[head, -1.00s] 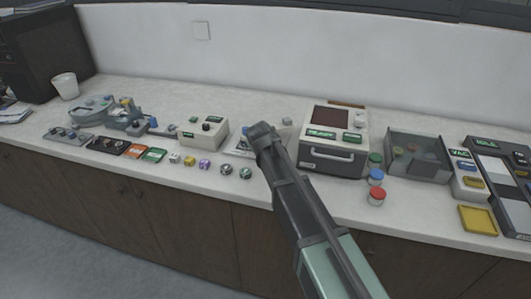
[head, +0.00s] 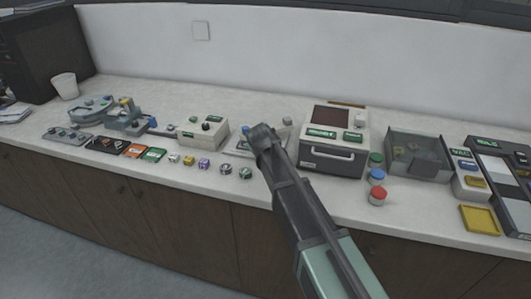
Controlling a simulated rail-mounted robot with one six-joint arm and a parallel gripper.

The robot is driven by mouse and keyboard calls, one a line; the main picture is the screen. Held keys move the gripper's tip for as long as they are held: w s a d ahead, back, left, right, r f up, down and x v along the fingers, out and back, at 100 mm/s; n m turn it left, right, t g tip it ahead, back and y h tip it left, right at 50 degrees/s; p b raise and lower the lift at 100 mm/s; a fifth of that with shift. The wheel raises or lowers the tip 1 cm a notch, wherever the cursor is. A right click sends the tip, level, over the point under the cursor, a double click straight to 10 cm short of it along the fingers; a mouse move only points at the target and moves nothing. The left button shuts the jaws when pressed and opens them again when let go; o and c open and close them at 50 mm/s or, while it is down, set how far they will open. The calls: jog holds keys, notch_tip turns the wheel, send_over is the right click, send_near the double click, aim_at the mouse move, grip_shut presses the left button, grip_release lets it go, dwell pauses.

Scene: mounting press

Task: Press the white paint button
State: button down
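My gripper (head: 262,132) is over the counter, in front of a light grey panel (head: 285,134) that it partly covers. The arm comes up from the lower right. The fingers are too small and dark to tell open from shut. A pale knob or button (head: 287,121) shows on the panel just right of my gripper, and a small blue part (head: 244,130) to its left. I cannot tell which, if any, is the white paint button, or whether my gripper touches the panel.
A boxy press (head: 333,143) with a dark window stands right of my gripper. Green, blue and red-topped jars (head: 377,195) stand beside it. A clear-walled bin (head: 417,158) is farther right. A control box (head: 203,132) is left. The front counter strip is mostly free.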

jog(key=shift+f+b, duration=0.4)
jog(key=shift+f, duration=0.05)
jog(key=shift+r, duration=0.1)
dwell(0.4)
jog(key=shift+r+p, duration=0.8)
jog(key=shift+p, duration=0.1)
jog(key=shift+r, duration=0.1)
notch_tip(320, 180, up, 5)
jog(key=p, duration=0.5)
